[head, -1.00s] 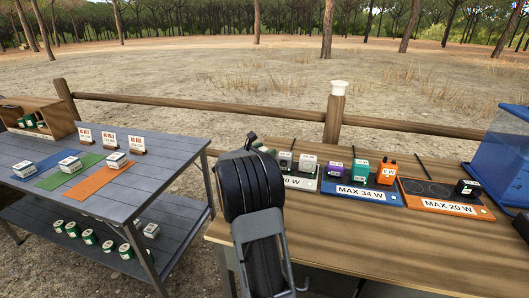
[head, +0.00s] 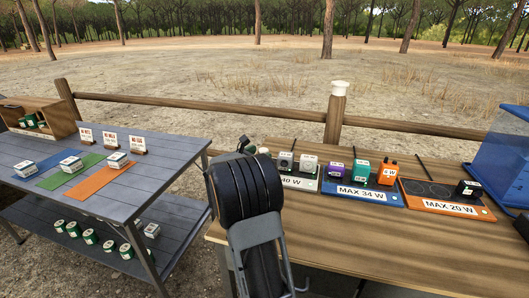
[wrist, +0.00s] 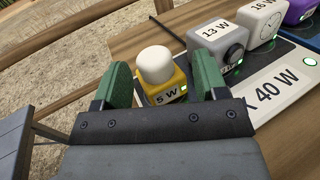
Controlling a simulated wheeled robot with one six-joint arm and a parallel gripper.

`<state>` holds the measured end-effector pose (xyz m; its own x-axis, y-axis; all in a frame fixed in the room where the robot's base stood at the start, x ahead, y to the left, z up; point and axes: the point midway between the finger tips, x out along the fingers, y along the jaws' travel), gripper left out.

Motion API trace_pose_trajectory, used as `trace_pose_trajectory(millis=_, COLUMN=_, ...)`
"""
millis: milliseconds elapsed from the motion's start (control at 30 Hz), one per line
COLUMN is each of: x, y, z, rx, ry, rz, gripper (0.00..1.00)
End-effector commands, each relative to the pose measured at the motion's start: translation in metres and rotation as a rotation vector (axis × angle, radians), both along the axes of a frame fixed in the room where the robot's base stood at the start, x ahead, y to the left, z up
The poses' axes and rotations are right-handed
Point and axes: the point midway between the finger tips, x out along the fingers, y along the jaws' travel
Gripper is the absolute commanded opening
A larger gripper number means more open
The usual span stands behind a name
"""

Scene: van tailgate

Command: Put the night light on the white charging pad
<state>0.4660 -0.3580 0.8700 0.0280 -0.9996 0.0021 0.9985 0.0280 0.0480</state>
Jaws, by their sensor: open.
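The night light (wrist: 156,66) has a white dome on a yellow base marked 5 W. In the wrist view it is between the two green fingers of my gripper (wrist: 160,82), which are open with gaps on both sides.
A grey 13 W device (wrist: 220,44) and a white 16 W clock (wrist: 262,22) stand on the same pad. Right of it are a blue MAX 34 W pad (head: 360,197) with several devices and an orange MAX 20 W pad (head: 440,205). The bench front (head: 400,240) is clear.

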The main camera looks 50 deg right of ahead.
Motion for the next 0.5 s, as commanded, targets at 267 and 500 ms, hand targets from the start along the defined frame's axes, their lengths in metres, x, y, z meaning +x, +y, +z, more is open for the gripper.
trace_pose_trajectory(millis=267, x=-0.001, y=0.054, z=0.000, rx=0.000, ry=0.000, rz=0.003, gripper=0.66)
trace_pose_trajectory(millis=500, x=-0.002, y=0.079, z=0.000, rx=-0.001, ry=0.000, rz=0.001, gripper=0.66)
